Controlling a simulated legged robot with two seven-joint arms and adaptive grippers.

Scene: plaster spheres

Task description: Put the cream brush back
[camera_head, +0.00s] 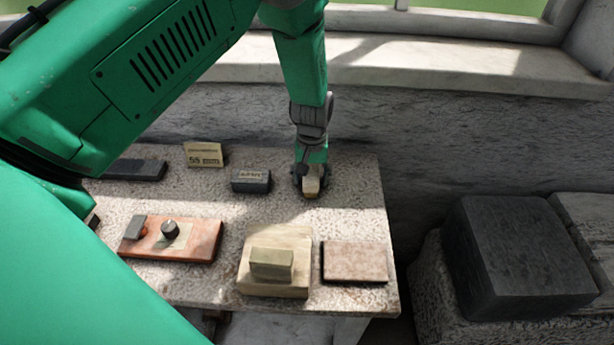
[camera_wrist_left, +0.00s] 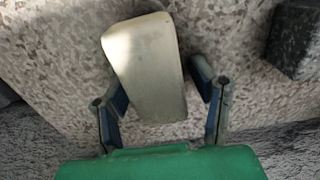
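A cream block, which looks like the cream brush (camera_head: 312,187), is at the back right of the speckled table (camera_head: 345,215). No bristles show. My left gripper (camera_head: 310,175) reaches down over it from above. In the left wrist view, the brush (camera_wrist_left: 148,65) lies between the two fingers of the left gripper (camera_wrist_left: 162,85). The fingers stand apart with narrow gaps beside the brush, so they look open around it. I cannot tell whether the brush touches the table. My right gripper is not in view.
A dark labelled block (camera_head: 251,180) is just left of the gripper. A 55 mm sign (camera_head: 204,155) stands behind it. In front are a red board with a knob (camera_head: 185,244), a wooden block (camera_head: 300,240) bearing a smaller block (camera_head: 271,264), and a pinkish slab (camera_head: 355,261).

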